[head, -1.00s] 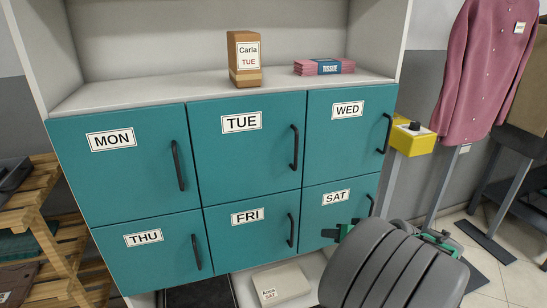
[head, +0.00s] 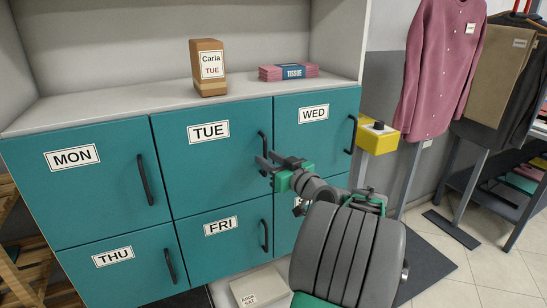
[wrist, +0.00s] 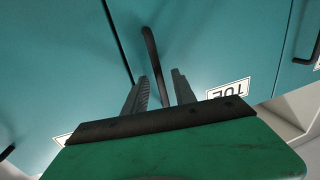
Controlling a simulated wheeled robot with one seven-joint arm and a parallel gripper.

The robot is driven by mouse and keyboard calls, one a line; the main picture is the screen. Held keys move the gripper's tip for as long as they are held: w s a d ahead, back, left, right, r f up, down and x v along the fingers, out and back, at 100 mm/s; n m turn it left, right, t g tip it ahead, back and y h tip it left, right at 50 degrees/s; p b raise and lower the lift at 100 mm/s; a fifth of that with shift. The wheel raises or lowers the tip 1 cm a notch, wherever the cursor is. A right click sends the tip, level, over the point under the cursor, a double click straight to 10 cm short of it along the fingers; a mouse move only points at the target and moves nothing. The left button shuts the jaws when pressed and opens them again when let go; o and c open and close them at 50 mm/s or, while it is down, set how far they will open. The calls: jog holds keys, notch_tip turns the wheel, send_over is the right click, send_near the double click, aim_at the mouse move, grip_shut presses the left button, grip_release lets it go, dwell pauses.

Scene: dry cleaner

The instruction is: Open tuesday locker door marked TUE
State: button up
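The teal TUE locker door (head: 205,170) is closed, in the middle of the upper row. Its black vertical handle (head: 263,141) is on the door's right side. My gripper (head: 264,165) is at the handle's lower part. In the wrist view, the picture is upside down, with the TUE label (wrist: 229,101) at the right. There my gripper (wrist: 159,82) is open, and the handle (wrist: 151,50) runs between its two fingers. I cannot tell whether a finger touches the handle.
The MON (head: 80,185), WED (head: 318,140), THU (head: 115,268) and FRI (head: 225,240) doors are closed. A yellow box (head: 378,138) stands right of the lockers.

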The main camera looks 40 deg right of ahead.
jog(key=shift+c, duration=0.2)
grip_shut()
dwell(1.1)
